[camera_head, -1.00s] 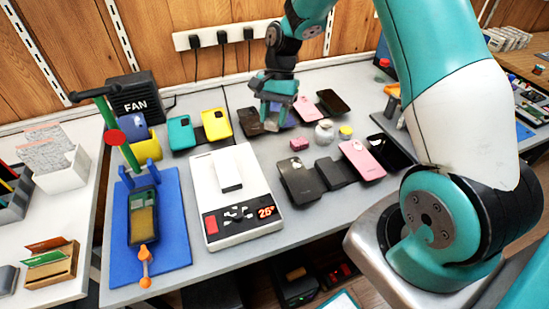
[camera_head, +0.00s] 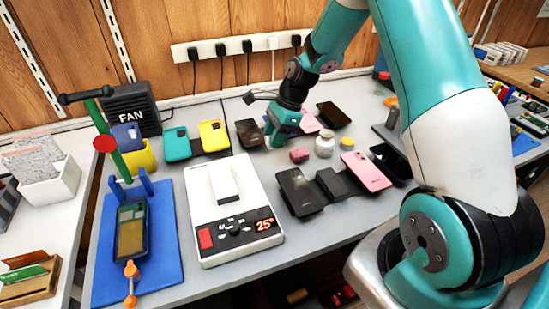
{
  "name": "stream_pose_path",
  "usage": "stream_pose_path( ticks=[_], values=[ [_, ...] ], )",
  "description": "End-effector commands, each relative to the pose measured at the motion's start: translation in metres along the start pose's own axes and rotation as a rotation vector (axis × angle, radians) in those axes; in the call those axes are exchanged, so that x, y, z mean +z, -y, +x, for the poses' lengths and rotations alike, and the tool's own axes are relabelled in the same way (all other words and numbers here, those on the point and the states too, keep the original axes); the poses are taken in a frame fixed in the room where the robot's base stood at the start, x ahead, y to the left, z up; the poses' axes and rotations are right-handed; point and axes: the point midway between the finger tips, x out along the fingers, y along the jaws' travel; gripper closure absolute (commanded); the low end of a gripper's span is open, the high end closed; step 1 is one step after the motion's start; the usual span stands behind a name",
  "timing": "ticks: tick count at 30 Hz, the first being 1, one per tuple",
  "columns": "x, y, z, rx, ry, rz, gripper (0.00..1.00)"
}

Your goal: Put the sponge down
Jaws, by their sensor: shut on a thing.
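My gripper (camera_head: 280,136) is low over the back middle of the grey table (camera_head: 330,226), fingers pointing down. It is between a dark brown phone (camera_head: 249,132) on its left and a small pink block (camera_head: 299,156) at its front right. The gripper is shut on the sponge, but its fingers hide the sponge almost fully. I cannot tell whether the sponge touches the table.
Several phones lie around. A white heating device (camera_head: 263,250) stands in front, with a blue mat (camera_head: 164,258) to its left. Little bare table surrounds the gripper.

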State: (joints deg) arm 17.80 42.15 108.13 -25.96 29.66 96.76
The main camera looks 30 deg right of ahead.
Motion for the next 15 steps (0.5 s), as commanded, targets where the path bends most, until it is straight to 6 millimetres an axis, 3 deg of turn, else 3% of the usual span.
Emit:
stream_pose_path(
  ticks=[3, 8, 15],
  values=[
    [-0.008, -0.001, 0.021, 0.003, 0.001, 0.0, 0.82],
    [-0.013, 0.0, 0.033, 0.001, 0.001, -0.001, 0.82],
    [-0.027, 0.0, 0.065, 0.001, 0.0, -0.001, 0.82]
  ],
)
